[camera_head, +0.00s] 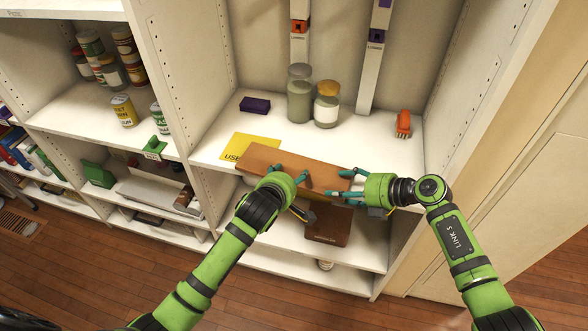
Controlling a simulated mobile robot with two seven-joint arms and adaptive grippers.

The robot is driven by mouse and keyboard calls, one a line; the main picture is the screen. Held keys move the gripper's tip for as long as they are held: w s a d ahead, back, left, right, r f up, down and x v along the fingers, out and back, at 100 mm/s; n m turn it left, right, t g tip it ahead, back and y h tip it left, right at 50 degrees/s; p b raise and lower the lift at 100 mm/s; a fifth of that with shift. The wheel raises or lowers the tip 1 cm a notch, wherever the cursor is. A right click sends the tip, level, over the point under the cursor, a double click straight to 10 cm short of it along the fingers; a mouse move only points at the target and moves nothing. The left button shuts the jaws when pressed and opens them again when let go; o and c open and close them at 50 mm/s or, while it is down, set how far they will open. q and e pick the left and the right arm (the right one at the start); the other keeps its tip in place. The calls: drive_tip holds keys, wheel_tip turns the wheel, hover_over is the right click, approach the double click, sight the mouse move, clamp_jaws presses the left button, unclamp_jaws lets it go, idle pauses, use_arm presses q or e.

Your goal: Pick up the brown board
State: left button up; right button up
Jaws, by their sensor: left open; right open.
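The brown board (292,158) is a long, flat-sided piece of wood at the front of the middle shelf, running slightly down to the right. My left gripper (289,175) is open at the board's front side, left of its middle, with its fingers overlapping the board in view. My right gripper (342,183) is open at the board's right end, its fingers pointing left. Whether any finger touches the board I cannot tell. The grippers hide parts of its front face and lower edge.
An orange object (403,124) is at the right. A dark brown item (328,226) lies on the shelf below. White uprights flank the bay.

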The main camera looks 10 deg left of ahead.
use_arm(q)
drive_tip(key=c, duration=1.2)
use_arm(e)
drive_tip(key=c, duration=1.2)
use_arm(q)
clamp_jaws()
use_arm(e)
drive_tip(key=shift+f, duration=0.1)
clamp_jaws()
drive_tip(key=shift+s, duration=0.1)
